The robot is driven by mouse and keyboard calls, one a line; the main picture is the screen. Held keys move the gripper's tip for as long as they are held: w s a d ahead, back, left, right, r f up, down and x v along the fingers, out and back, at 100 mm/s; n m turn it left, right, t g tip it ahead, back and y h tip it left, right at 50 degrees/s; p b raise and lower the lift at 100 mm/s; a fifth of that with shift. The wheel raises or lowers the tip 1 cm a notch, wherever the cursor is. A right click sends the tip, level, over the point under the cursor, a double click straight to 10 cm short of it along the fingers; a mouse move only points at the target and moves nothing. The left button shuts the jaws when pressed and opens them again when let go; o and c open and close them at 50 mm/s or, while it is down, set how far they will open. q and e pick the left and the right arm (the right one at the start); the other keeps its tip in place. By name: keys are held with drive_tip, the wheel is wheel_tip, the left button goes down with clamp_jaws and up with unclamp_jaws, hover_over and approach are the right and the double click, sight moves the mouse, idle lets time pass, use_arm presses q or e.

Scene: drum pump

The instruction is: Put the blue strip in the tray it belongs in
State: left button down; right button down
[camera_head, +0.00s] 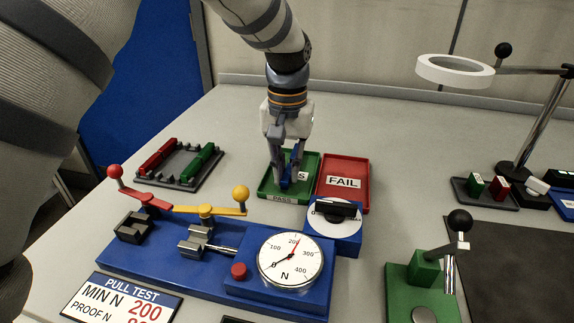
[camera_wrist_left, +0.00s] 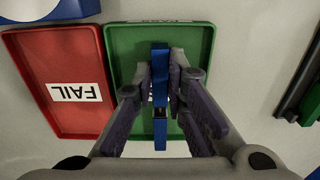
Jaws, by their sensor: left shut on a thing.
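My left gripper (camera_head: 285,178) is shut on the blue strip, low over the green PASS tray (camera_head: 307,165). In the left wrist view the blue strip (camera_wrist_left: 160,62) stands out between the fingertips (camera_wrist_left: 160,90), with the green tray (camera_wrist_left: 200,38) behind it. I cannot tell whether the strip touches the tray floor. The red FAIL tray (camera_head: 345,165) lies directly right of the green tray in the head view and is empty apart from its label. My right gripper does not show.
A blue pull-test fixture (camera_head: 150,245) with a dial gauge (camera_head: 290,259) stands in front of the trays. A rack (camera_head: 180,165) with red and green strips is at left. A ring lamp (camera_head: 455,70) and small blocks are at right. Bare table lies behind the trays.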

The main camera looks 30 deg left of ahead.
sight(287, 174)
use_arm(q)
drive_tip(key=shift+f, duration=0.5)
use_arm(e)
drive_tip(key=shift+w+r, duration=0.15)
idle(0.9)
use_arm(q)
drive_tip(key=c, duration=1.2)
unclamp_jaws()
drive_tip(key=shift+r, duration=0.1)
drive_tip(key=shift+r+p, duration=0.5)
drive_tip(key=shift+r, duration=3.4)
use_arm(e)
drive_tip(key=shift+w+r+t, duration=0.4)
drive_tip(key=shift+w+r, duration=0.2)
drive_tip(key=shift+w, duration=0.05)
